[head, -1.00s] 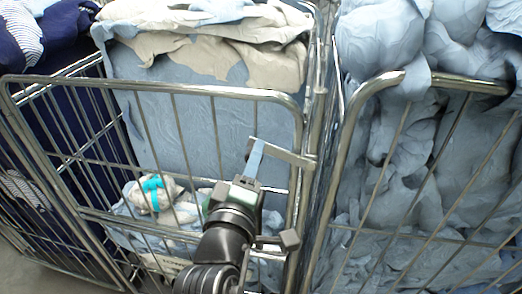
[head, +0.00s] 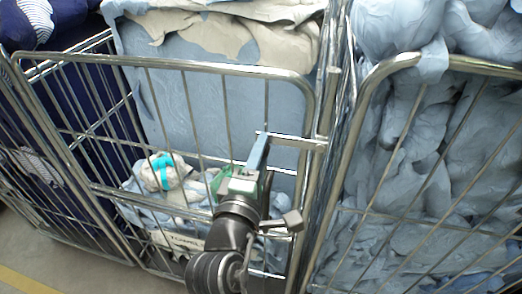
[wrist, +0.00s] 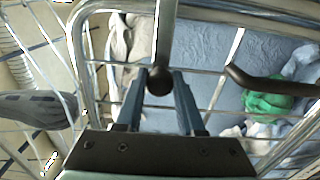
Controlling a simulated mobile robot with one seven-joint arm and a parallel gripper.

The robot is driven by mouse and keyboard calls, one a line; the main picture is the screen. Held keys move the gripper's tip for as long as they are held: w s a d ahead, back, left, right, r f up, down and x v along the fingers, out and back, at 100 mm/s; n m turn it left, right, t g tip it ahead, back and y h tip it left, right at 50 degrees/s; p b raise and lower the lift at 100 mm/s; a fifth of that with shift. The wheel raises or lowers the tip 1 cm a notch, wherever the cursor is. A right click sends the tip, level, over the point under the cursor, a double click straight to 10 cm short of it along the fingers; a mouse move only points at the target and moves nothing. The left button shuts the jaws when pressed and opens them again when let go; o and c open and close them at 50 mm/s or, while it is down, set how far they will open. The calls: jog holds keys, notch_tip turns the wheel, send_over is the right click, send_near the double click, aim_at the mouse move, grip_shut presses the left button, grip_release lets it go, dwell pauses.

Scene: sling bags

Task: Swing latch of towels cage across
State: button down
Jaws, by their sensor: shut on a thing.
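The towels cage (head: 195,66) is a metal wire cage with light blue and cream cloth in it, in the middle of the head view. Its latch (head: 300,141) is a short flat metal bar that reaches left from the cage's right corner post. My gripper (head: 262,142) is in front of the cage's wire front, with its blue fingers shut on the left end of the latch. In the wrist view the two fingers (wrist: 159,82) stand on either side of a round-ended metal bar. The exact contact is partly hidden.
A second wire cage (head: 375,82), full of light blue bags, stands close on the right. A dark blue-lined cage (head: 75,100) stands on the left. A white bundle with a teal band (head: 163,172) lies inside the middle cage. Bare floor (head: 60,265) shows at lower left.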

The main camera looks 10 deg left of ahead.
jog(key=shift+f, duration=0.15)
jog(key=c, duration=0.5)
grip_release()
jog(key=shift+s+b, duration=1.95)
jog(key=shift+s, duration=4.55)
